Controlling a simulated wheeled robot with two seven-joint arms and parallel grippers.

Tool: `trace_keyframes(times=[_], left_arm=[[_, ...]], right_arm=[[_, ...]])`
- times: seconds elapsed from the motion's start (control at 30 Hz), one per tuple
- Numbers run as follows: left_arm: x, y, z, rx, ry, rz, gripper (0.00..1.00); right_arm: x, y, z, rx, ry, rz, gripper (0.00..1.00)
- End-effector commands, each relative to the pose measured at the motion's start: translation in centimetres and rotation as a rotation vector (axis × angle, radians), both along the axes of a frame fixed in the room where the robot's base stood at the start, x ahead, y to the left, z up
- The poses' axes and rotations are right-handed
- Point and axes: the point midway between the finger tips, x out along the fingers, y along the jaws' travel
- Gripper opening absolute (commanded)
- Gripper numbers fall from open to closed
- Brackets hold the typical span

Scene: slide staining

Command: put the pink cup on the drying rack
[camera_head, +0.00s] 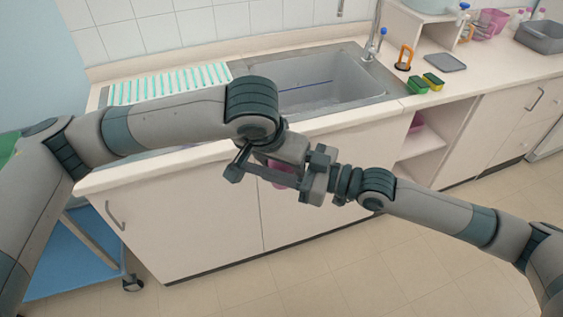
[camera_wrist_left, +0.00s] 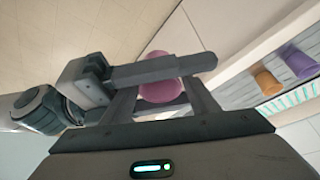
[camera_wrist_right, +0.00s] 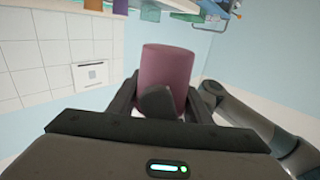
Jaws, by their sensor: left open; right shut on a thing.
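The pink cup (camera_head: 283,172) is in the air in front of the sink cabinet, partly hidden by both grippers. My right gripper (camera_head: 312,176) is shut on it; the cup (camera_wrist_right: 167,72) stands between its fingers in the right wrist view. My left gripper (camera_head: 268,170) is open close by. In the left wrist view the cup (camera_wrist_left: 158,88) shows between the left fingers, with a dark bar of the right gripper across it. I cannot tell whether the left fingers touch it. The drying rack (camera_head: 170,84), white with teal bars, lies on the counter left of the sink.
The sink (camera_head: 318,82) is behind the grippers. A blue cart (camera_head: 75,260) is at lower left.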

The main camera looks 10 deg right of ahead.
Motion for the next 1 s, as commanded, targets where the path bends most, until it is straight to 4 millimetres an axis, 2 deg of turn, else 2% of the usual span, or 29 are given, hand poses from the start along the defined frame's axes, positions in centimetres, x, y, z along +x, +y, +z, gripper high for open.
trace_keyframes(times=[0.03,0.1,0.17,0.27,0.3,0.37,0.4,0.77,1.0], left_arm=[[0.0,0.0,0.0,0.000,0.000,0.000,0.54],[0.0,0.0,0.0,0.000,0.000,0.000,0.38],[0.0,0.0,0.0,0.000,0.000,0.000,0.25],[0.0,0.0,0.0,0.000,0.000,0.000,0.25],[0.0,0.0,0.0,0.000,0.000,0.000,0.22],[0.0,0.0,0.0,0.000,0.000,0.000,0.21],[0.0,0.0,0.0,0.000,0.000,0.000,0.21],[0.0,0.0,0.0,0.000,0.000,0.000,0.21],[0.0,0.0,0.0,0.000,0.000,0.000,0.21]], right_arm=[[0.0,0.0,0.0,0.000,0.000,0.000,0.24],[0.0,0.0,0.0,0.000,0.000,0.000,0.24],[0.0,0.0,0.0,0.000,0.000,0.000,0.24],[0.0,0.0,0.0,0.000,0.000,0.000,0.24],[0.0,0.0,0.0,0.000,0.000,0.000,0.49],[0.0,0.0,0.0,0.000,0.000,0.000,0.64],[0.0,0.0,0.0,0.000,0.000,0.000,0.67],[-0.1,-0.1,0.0,0.000,0.000,0.000,0.67],[-0.7,-1.4,-0.1,-0.002,0.000,0.000,0.67]])
